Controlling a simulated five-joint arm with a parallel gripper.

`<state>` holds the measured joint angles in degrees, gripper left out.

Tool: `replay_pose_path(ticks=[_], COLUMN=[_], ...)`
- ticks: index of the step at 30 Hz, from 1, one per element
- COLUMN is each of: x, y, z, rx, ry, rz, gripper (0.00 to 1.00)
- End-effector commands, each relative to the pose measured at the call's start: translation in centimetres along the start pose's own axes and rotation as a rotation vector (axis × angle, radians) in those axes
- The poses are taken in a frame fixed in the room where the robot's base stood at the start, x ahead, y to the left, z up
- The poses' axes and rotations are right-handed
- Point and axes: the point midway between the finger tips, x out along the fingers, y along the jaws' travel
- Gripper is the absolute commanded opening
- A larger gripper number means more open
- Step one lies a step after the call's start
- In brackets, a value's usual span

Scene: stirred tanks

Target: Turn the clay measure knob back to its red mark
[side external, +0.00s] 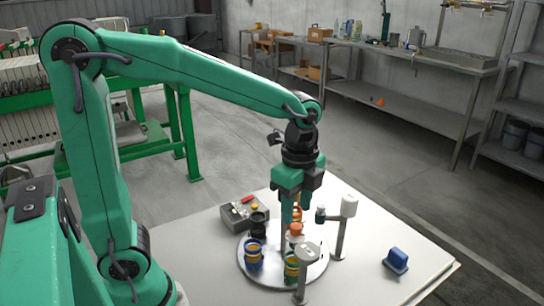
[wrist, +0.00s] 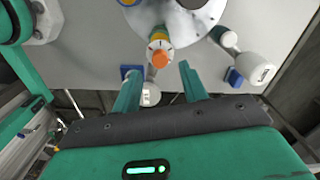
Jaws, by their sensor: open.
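An orange, clay-coloured knob (side external: 295,229) sits above a white collar at the round metal plate (side external: 257,284), below my gripper's fingers. In the wrist view the knob (wrist: 160,59) shows on a pale dial with small dark marks, with a yellow band behind it. My gripper (side external: 295,217) points down with its fingers apart. In the wrist view the gripper (wrist: 159,67) is open, its fingertips to either side of the knob, with gaps on both sides.
Blue-and-yellow (side external: 254,262) and black (side external: 259,224) vessels stand on the plate. A grey control box (side external: 236,214) lies behind left. A blue block (side external: 396,260) lies right, with clear table around it.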

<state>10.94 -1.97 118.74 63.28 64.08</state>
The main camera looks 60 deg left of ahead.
Motion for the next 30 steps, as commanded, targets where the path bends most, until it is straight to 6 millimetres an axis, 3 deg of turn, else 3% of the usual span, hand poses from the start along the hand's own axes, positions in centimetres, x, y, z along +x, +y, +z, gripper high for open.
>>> replay_pose_path(ticks=[9,22,28,30], x=[3.5,4.2,4.2,4.2], y=[0.0,0.0,0.0,0.0], z=[0.0,0.0,0.0,0.0], rx=[0.0,0.0,-0.001,-0.001], ry=[0.0,0.0,0.0,0.0], rz=[0.001,-0.001,-0.001,-0.001], gripper=[0.43,0.43,0.04,0.0])
